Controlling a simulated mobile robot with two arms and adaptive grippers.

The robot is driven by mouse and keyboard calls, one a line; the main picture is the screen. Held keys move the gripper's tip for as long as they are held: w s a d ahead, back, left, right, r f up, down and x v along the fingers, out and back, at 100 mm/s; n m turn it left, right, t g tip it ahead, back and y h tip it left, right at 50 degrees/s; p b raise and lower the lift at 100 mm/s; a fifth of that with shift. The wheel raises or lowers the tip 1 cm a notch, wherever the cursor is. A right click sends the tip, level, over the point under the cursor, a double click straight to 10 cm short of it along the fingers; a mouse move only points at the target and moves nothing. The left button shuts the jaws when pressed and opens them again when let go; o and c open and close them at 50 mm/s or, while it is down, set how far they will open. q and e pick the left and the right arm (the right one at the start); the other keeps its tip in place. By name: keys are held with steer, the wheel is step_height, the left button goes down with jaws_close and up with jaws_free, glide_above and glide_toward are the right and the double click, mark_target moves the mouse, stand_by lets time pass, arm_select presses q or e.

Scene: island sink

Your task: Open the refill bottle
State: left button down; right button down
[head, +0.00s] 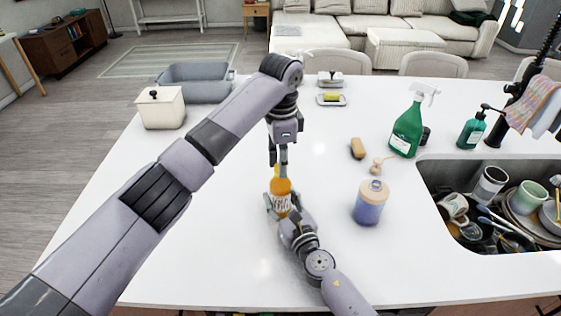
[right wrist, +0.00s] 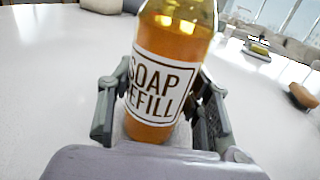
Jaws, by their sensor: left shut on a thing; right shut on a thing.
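The refill bottle (head: 281,188) is a bottle of orange liquid with a white label, upright on the white counter. In the right wrist view its label reads "SOAP REFILL" (right wrist: 160,82). My right gripper (head: 280,208) is shut around the bottle's lower body; its fingers show on both sides of the bottle in the right wrist view (right wrist: 160,105). My left gripper (head: 279,162) points down from above and is shut at the bottle's top. The cap is hidden between its fingers, and the bottle's top lies outside the right wrist view.
A green spray bottle (head: 407,130), a green pump bottle (head: 473,131) and a sink full of dishes (head: 445,170) are farther right.

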arm_select(q)
steer(key=n, duration=1.4)
steer(key=shift+d, duration=0.1)
steer(key=n, duration=0.8)
steer(key=shift+r, duration=0.1)
steer(key=n, duration=0.6)
steer(key=shift+w+n, duration=0.1)
steer(key=shift+n, duration=0.3)
steer(key=shift+r, duration=0.1)
steer(key=shift+r, duration=1)
